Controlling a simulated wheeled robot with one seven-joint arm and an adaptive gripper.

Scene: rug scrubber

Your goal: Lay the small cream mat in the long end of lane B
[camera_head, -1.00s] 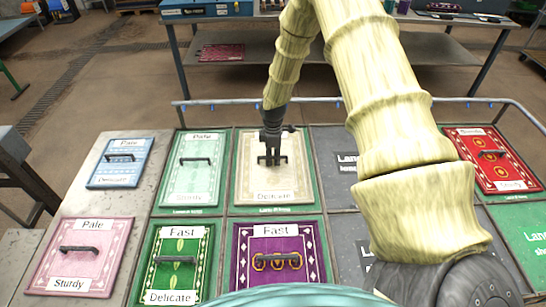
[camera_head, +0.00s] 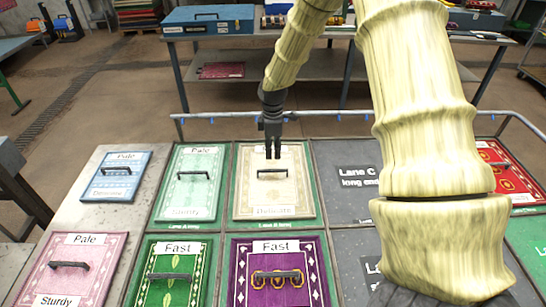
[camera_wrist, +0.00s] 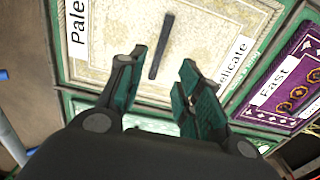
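The small cream mat (camera_head: 250,187), labelled Pale and Delicate, lies flat in a green-bordered cell in the back row, third from the left. The green border (camera_head: 240,222) shows around it; its small lettering is too small to read surely. The mat's dark bar handle (camera_head: 273,172) stands free; it also shows in the wrist view (camera_wrist: 161,45). My gripper (camera_head: 273,155) is above the mat, just behind the handle in the picture. In the wrist view my gripper (camera_wrist: 160,75) has its two fingers apart with nothing between them.
A pale green mat (camera_head: 190,200) lies left of the cream one, with a blue mat (camera_head: 115,182) beyond. Pink (camera_head: 60,285), green (camera_head: 170,290) and purple (camera_head: 275,250) mats lie in front. The grey Lane C cell (camera_head: 345,160) on the right shows bare. A rail (camera_head: 210,143) runs behind.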

